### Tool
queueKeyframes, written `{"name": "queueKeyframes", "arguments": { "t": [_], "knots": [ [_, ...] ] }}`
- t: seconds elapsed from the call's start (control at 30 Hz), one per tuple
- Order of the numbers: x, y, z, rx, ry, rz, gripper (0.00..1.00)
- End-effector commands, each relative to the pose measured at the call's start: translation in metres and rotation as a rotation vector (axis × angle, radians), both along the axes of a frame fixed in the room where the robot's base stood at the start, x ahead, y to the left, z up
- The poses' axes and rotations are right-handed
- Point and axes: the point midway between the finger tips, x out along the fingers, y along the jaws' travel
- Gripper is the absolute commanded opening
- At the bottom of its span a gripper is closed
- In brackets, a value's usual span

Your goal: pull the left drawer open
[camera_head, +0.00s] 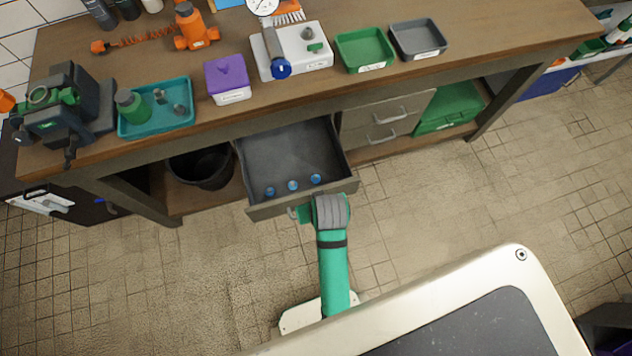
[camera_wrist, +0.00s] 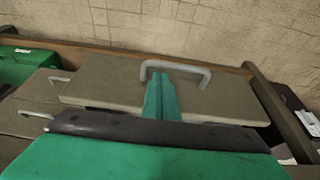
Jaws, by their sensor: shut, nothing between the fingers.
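The left drawer (camera_head: 290,150) stands pulled out from under the workbench in the head view, with several small blue round pieces on its floor near the front. Its brown front panel (camera_wrist: 105,88) and grey bar handle (camera_wrist: 190,67) show in the wrist view. My gripper (camera_head: 303,213) is at the drawer's front, by the handle. In the wrist view its green fingers (camera_wrist: 161,90) are together, with tips at the handle's bar. I cannot tell whether they are hooked behind the bar or only beside it. Nothing shows between them.
Two closed drawers (camera_head: 385,119) with handles sit right of the open one, then a green crate (camera_head: 450,108). A black bucket (camera_head: 203,168) stands left on the lower shelf. The workbench top (camera_head: 120,65) carries trays and tools. The tiled floor (camera_head: 430,210) in front is clear.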

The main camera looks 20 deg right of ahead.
Motion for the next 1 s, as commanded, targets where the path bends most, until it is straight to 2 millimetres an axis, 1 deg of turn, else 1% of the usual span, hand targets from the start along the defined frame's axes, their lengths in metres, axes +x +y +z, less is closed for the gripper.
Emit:
{"name": "queueKeyframes", "arguments": {
  "t": [0.3,0.5,0.7,1.0],
  "knots": [
    [-0.012,0.003,0.054,-0.001,-0.005,0.005,0.00],
    [-0.019,0.003,0.076,-0.001,-0.002,0.003,0.00],
    [-0.022,0.002,0.083,-0.001,0.000,0.002,0.00],
    [-0.022,0.000,0.083,0.000,0.000,-0.003,0.00]
  ]
}}
